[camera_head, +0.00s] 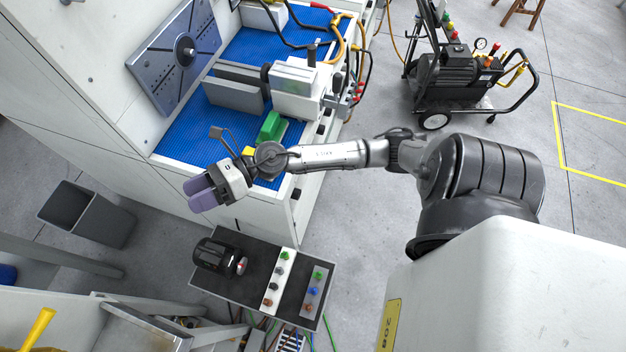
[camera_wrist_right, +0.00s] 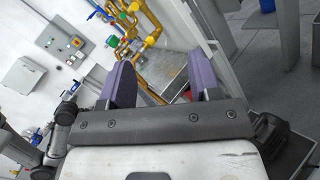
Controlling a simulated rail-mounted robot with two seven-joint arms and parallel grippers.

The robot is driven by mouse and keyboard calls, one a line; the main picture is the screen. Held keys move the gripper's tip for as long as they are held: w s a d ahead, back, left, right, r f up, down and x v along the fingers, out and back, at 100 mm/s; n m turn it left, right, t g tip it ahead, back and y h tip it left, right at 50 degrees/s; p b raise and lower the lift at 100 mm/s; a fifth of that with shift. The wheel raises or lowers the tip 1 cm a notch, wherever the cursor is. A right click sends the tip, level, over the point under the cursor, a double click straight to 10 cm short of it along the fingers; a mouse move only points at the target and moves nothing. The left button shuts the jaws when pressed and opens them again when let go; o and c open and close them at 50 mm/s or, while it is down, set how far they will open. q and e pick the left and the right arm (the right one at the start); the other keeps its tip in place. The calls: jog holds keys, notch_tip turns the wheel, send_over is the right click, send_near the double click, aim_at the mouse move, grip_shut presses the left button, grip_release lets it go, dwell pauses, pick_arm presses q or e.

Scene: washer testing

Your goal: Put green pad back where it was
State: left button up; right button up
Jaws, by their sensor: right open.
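A green pad (camera_head: 271,126) rests on the blue ribbed worktop (camera_head: 188,139) of the white machine, beside a grey-white clamping block. My right gripper (camera_head: 201,193) is in front of the worktop's front edge, to the lower left of the green pad and apart from it. Its purple fingers are spread. The right wrist view shows the open fingers (camera_wrist_right: 163,82) with nothing held between them. The green pad does not show in the right wrist view. My right wrist hides part of the worktop near the pad. My left gripper is not in view.
A small yellow piece (camera_head: 248,151) shows partly behind my right wrist. A vise-like fixture (camera_head: 300,88) stands on the worktop. A dark control panel (camera_head: 260,277) with buttons lies below my gripper, and a grey bin (camera_head: 88,213) stands to the left.

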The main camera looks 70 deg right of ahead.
jog(key=s+d+f+m+t+h, duration=0.3)
jog(key=m+h, duration=0.5)
jog(key=m, duration=0.6)
jog(key=s+d+f+m+t+h, duration=0.15)
jog(key=d+f+m+h, duration=0.25)
jog(key=m+h, duration=0.75)
jog(key=s+a+f+m+g+y, duration=0.2)
jog(key=s+f+m+g, duration=0.3)
jog(key=s, duration=0.4)
jog(key=s+a+f+m+g+y, duration=0.3)
jog(key=s+f+m+g, duration=0.3)
jog(key=s, duration=0.4)
jog(key=shift+s+a+m+g, duration=0.15)
jog(key=shift+m+g, duration=0.7)
jog(key=shift+g, duration=0.3)
